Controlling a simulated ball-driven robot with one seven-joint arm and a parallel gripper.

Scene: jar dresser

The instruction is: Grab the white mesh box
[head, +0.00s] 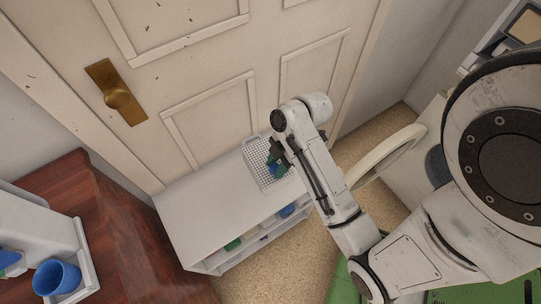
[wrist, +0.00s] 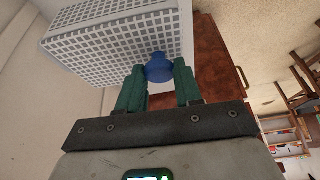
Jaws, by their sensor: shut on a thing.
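The white mesh box (head: 257,158) stands on top of a low white shelf unit, close to the door. It also shows in the wrist view, where its gridded side (wrist: 110,42) fills the upper left, just beyond my fingertips. My gripper (head: 277,162) is over the box, its green fingers partly covering it in the head view. In the wrist view, a small blue object (wrist: 159,68) sits between the two green fingers, in front of the mesh. My gripper is shut on this blue object. Whether the fingers touch the box cannot be told.
The white shelf unit (head: 200,215) has a clear top left of the box and coloured items on its lower shelf. A panelled door (head: 190,60) with a brass knob stands behind. A red-brown wooden surface (head: 120,240) with a blue cup (head: 57,278) is at left.

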